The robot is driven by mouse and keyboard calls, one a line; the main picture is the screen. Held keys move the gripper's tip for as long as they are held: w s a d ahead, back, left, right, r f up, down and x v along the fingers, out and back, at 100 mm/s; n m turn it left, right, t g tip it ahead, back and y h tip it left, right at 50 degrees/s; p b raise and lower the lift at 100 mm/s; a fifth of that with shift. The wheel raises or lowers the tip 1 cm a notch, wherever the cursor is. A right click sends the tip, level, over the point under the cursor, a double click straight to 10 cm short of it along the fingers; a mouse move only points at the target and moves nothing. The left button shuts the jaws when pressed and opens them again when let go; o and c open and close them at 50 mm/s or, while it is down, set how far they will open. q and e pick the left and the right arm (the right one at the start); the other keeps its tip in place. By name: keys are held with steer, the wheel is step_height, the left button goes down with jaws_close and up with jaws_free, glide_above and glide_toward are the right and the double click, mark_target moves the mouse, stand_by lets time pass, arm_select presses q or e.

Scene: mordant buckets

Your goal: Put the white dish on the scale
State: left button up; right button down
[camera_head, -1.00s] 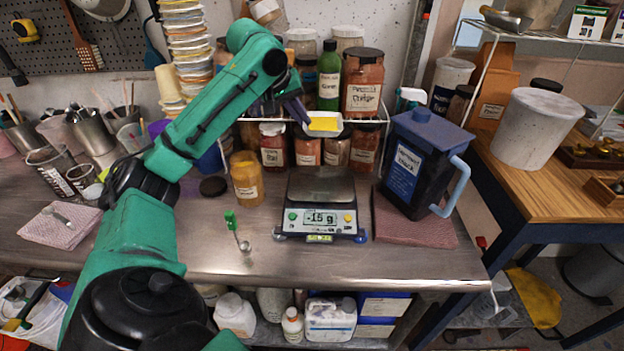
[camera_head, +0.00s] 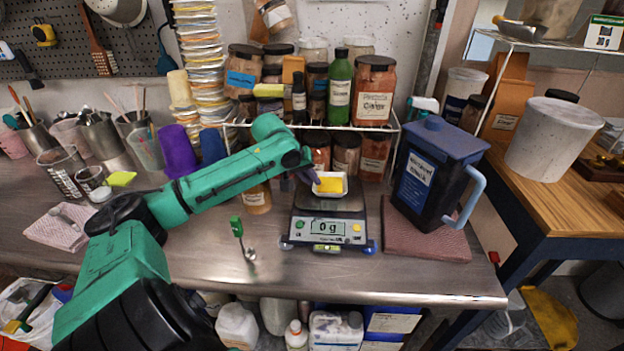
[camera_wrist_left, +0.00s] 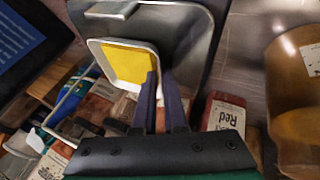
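The white dish (camera_head: 331,195), with yellow powder in it, is on the pan of the scale (camera_head: 300,230). The scale's display reads 0 g. In the left wrist view the dish (camera_wrist_left: 97,56) lies over the grey scale pan (camera_wrist_left: 190,38). My left gripper (camera_head: 310,180) reaches in from the left at the dish's left side. In the wrist view its dark fingers (camera_wrist_left: 161,78) are close together at the dish's rim and look shut on it. The exact contact is partly hidden by the fingers. My right gripper is not in view.
A dark blue lidded pitcher (camera_head: 430,175) stands on a pink cloth right of the scale. A jar (camera_head: 257,198) is partly behind my left arm. A green-handled spoon (camera_head: 240,235) is left of the scale. A rack of jars stands behind. The front of the bench is mostly clear.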

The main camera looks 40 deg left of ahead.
arm_select(q)
steer(key=shift+r, duration=0.15)
steer(key=shift+s+r, duration=0.15)
steer(key=b+v, duration=0.2)
steer(key=v, duration=0.9)
steer(key=shift+r, duration=0.3)
steer(key=shift+a, duration=0.1)
